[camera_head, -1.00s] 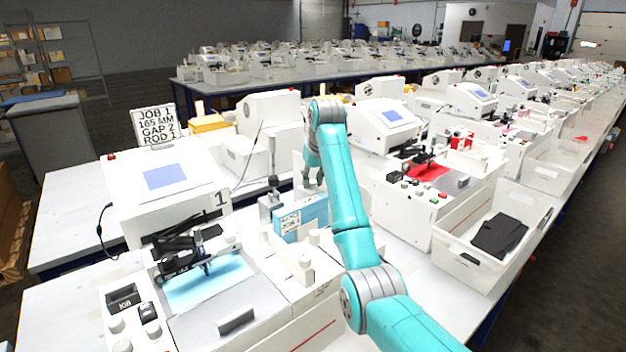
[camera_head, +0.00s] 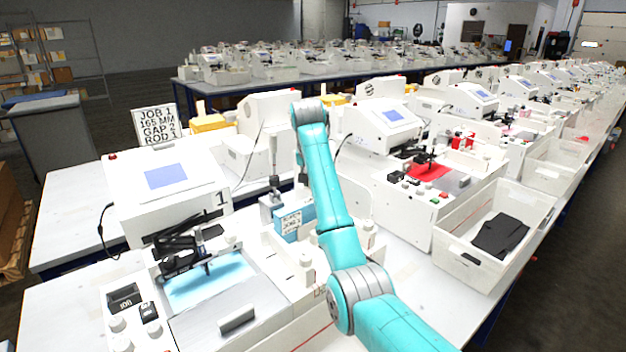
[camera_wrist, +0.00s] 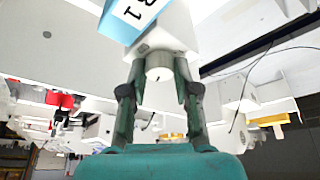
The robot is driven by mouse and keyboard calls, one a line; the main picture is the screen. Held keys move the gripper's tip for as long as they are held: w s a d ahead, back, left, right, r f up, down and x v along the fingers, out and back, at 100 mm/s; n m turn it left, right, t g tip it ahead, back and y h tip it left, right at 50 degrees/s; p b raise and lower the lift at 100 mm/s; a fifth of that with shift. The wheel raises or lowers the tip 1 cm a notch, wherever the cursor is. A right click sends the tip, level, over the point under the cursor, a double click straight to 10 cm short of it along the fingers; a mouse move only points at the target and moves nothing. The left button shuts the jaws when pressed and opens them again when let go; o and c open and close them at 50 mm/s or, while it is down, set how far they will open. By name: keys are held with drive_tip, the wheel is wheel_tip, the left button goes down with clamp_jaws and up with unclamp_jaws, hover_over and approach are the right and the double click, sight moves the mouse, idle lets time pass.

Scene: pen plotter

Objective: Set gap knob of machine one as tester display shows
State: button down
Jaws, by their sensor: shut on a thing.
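Machine one (camera_head: 140,205), a white plotter marked "1", stands at the left of the head view with a blank blue screen (camera_head: 166,176). A small blue box with a white lettered face (camera_head: 291,223) stands right of it; its text is too small to read surely. In the wrist view a blue-edged lettered box (camera_wrist: 130,14) shows at the top, beside a white block (camera_wrist: 168,30). My gripper (camera_wrist: 159,76) has its two fingers on either side of a round white knob (camera_wrist: 159,64) and is shut on it. In the head view my arm hides most of my gripper.
A sign (camera_head: 156,127) reads "JOB 1, 165 MM, GAP 2, ROD 1". A neighbouring white plotter with a red sheet (camera_head: 428,171) stands to the right. A white bin (camera_head: 465,265) with dark cloth (camera_head: 500,236) stands on the bench's right. A thin dark cable (camera_wrist: 236,108) hangs in the wrist view.

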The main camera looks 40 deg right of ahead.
idle(0.3)
drive_tip(key=c, duration=0.9)
unclamp_jaws()
drive_tip(key=shift+o, duration=0.2)
